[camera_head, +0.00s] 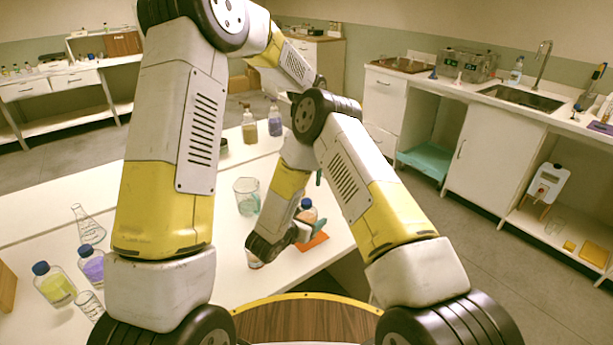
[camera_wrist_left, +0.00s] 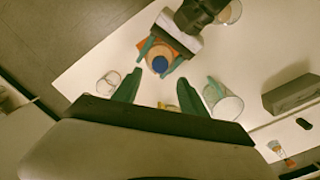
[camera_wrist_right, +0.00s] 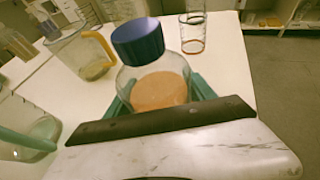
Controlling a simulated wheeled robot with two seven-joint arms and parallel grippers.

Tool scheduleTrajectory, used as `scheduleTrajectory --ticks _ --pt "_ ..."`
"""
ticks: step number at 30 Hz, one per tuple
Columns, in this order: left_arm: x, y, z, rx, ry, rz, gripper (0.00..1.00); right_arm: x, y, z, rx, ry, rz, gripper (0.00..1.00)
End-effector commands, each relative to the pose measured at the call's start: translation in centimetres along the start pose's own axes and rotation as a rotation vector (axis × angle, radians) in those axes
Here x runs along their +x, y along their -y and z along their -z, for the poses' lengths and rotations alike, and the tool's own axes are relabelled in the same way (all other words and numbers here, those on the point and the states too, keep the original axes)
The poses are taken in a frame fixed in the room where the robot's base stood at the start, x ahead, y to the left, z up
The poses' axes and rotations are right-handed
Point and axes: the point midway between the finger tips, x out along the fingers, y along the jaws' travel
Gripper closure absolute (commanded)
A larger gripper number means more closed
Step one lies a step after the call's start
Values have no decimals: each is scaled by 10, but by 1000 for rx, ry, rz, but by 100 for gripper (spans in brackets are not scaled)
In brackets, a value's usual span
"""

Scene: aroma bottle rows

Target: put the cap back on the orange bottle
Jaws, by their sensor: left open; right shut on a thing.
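The orange bottle (camera_wrist_right: 160,88) is clear glass with orange liquid. It stands upright between the fingers of my right gripper (camera_head: 298,230), which is shut on it, at the orange mat (camera_head: 315,242) near the table edge. The blue cap (camera_wrist_right: 138,40) is at the bottle's mouth; it also shows over the bottle in the left wrist view (camera_wrist_left: 160,64). Whether it is fully seated I cannot tell. My left gripper (camera_wrist_left: 158,92) is open and empty, its fingers apart above the table and pointing toward the bottle and cap. In the head view it is mostly hidden behind my right arm.
A beaker (camera_head: 247,196) stands left of the bottle. A small glass (camera_wrist_left: 109,84) stands near the bottle. A yellow bottle (camera_head: 54,285), a purple bottle (camera_head: 91,263) and a flask (camera_head: 88,226) stand at the left. More bottles (camera_head: 249,127) stand at the far end of the table.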

Motion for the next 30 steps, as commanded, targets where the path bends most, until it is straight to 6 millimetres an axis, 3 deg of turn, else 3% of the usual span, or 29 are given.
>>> scheduleTrajectory --ticks 5,18,30 --pt "11 0 -1 1 4 1 50 0 0 0 0 -1 0 100" --pt "72 0 0 2 3 1 50 0 0 0 0 -1 0 100" --pt "80 0 0 2 1 1 50 0 0 0 0 -1 -1 100"
